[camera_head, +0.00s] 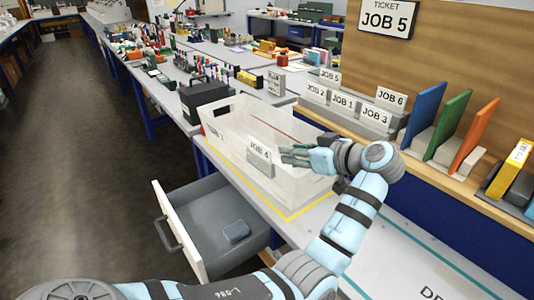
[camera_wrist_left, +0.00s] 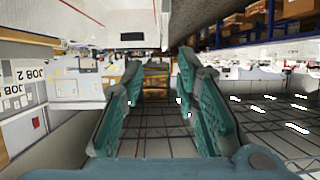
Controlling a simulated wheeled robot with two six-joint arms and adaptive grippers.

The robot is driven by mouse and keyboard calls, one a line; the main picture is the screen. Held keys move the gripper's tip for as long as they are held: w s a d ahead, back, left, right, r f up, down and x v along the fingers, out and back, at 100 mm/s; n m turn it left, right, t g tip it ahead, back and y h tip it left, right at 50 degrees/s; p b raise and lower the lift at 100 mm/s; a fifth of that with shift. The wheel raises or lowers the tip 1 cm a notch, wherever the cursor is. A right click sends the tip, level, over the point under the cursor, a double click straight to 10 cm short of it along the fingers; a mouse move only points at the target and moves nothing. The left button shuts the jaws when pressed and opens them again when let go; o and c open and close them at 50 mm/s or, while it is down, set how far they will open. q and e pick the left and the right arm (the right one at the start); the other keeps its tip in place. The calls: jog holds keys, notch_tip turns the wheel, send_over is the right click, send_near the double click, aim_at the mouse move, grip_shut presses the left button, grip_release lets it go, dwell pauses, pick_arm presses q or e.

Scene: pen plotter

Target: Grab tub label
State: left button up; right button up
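The tub label (camera_head: 260,150), a white card reading JOB 4 in a grey holder, is at the front wall of a clear tub (camera_head: 225,118) in the head view. My left gripper (camera_head: 284,153) is just right of the label, with its fingertips pointing left towards it. I cannot tell whether they touch it. The left wrist view shows the green fingers (camera_wrist_left: 165,95) spread apart with nothing held between them. I cannot make out the JOB 4 label in that view. My right gripper is not in view.
An open drawer (camera_head: 171,222) with a small grey-blue block (camera_head: 236,231) sticks out below the tub. Behind the tub are a rack of job cards (camera_head: 343,102) and upright blue, green and orange panels (camera_head: 425,112). A black box (camera_head: 204,101) stands to the tub's left.

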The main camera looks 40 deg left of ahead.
aim_at(262, 145)
pick_arm(q)
jog(key=x, duration=0.8)
jog(key=r+x, duration=0.1)
jog(key=x, duration=0.3)
jog(key=shift+s+a+b, duration=0.25)
jog(key=shift+a+b, duration=0.1)
jog(key=shift+a, duration=0.2)
jog(key=shift+d, duration=0.1)
grip_shut()
